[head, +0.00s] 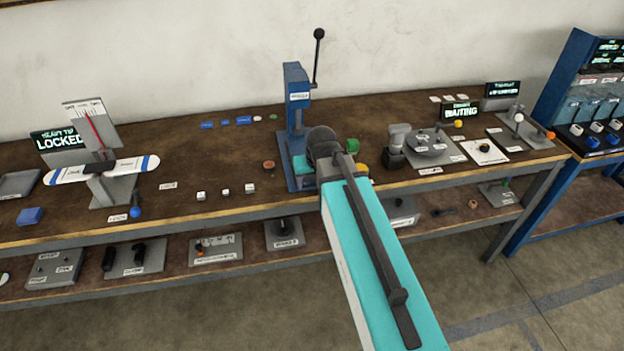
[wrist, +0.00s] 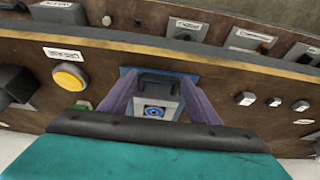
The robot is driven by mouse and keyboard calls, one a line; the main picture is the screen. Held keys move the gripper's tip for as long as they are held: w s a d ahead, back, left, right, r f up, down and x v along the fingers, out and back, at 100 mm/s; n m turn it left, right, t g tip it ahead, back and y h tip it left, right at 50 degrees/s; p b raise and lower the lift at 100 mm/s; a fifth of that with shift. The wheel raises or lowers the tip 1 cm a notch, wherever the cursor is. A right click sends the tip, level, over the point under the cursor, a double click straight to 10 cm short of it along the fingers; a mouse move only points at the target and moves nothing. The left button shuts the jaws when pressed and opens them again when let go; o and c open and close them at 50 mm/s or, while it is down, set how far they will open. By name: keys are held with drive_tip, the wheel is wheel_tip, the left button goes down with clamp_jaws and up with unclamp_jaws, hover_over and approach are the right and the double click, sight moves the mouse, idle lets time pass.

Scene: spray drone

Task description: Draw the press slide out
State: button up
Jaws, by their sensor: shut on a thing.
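The blue arbor press (head: 295,110) stands on the bench with its black lever raised. In the wrist view my gripper (wrist: 158,92) has its two purple fingers on either side of the grey press slide (wrist: 157,97), shut on it. The slide has a dark handle bar and a round blue-ringed feature in its face. In the head view my gripper (head: 325,150) is at the right of the press base, and my arm hides the slide. Where the fingers touch the slide is hard to make out.
A yellow button (wrist: 70,76) is beside the press in the wrist view. Small white blocks (head: 225,192) lie left of the press. A grey round-plate fixture (head: 432,145) stands to the right. The lower shelf (head: 258,255) holds several fixtures. The floor in front is clear.

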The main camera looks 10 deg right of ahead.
drive_tip(key=shift+s+f, duration=0.1)
drive_tip(key=shift+s, duration=0.15)
drive_tip(key=o, duration=1.5)
drive_tip(key=shift+s, duration=0.1)
drive_tip(key=shift+r, duration=0.3)
drive_tip(key=shift+b+v, duration=1.35)
drive_tip(key=shift+v, duration=5.35)
drive_tip(key=shift+f, duration=0.1)
